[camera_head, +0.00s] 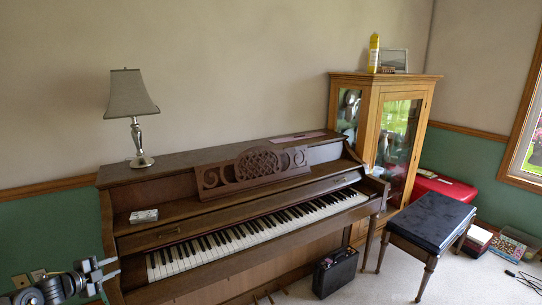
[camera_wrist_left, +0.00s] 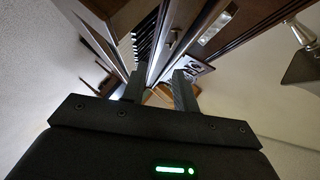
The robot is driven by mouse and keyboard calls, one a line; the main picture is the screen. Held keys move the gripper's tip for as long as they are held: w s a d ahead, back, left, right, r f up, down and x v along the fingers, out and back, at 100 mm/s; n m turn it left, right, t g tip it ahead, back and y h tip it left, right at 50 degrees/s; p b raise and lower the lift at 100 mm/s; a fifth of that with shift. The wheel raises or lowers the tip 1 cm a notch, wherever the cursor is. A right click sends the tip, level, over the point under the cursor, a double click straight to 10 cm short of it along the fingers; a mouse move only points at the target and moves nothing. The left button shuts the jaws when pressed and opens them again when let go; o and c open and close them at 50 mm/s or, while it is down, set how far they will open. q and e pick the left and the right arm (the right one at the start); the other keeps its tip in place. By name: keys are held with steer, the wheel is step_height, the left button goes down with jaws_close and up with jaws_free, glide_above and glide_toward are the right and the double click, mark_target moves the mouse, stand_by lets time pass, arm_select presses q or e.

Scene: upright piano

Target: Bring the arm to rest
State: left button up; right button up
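My left gripper (camera_head: 104,275) shows at the lower left of the head view, in front of the left end of the upright piano (camera_head: 150,222). Its two fingers are apart with nothing between them. In the left wrist view the fingers of the left gripper (camera_wrist_left: 158,88) also stand apart and empty, with the piano keys (camera_wrist_left: 148,42) beyond them. The gripper looks clear of the piano, though the exact gap is hard to tell. My right gripper is in neither view.
A lamp (camera_head: 134,108) and a small box (camera_head: 144,215) stand on the piano. A glass cabinet (camera_head: 432,80) with a yellow bottle (camera_head: 373,52) on top is at the right. A black bench (camera_head: 432,222) and a black case (camera_head: 336,272) stand on the pale floor (camera_head: 385,290).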

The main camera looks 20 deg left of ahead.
arm_select(q)
steer(key=s+d+f+n+g, duration=0.25)
steer(key=d+f, duration=0.25)
steer(key=d, duration=0.4)
steer(key=s+d+f+n+g+y, duration=0.1)
steer(key=s+d+f+n, duration=0.15)
steer(key=d+f, duration=0.45)
steer(key=s+d+f+n+g, duration=0.2)
steer(key=s+d+f, duration=0.2)
steer(key=d, duration=0.6)
steer(key=s+d+r+n+g+h, duration=0.1)
steer(key=s+d+r+g, duration=0.15)
steer(key=d, duration=0.55)
steer(key=s+d+r+n+g+h, duration=0.1)
steer(key=s+d+r, duration=0.15)
steer(key=d, duration=0.65)
steer(key=s+d+r+n+g+h, duration=0.1)
steer(key=s+d+r, duration=0.15)
steer(key=d, duration=0.55)
step_height(320, 180, down, 24)
steer(key=s+f+g, duration=0.1)
steer(key=s+a+f+g, duration=0.1)
steer(key=s+a+f, duration=0.1)
steer(key=s+f, duration=1.5)
steer(key=shift+s+a+g+y, duration=0.3)
steer(key=shift+g, duration=0.1)
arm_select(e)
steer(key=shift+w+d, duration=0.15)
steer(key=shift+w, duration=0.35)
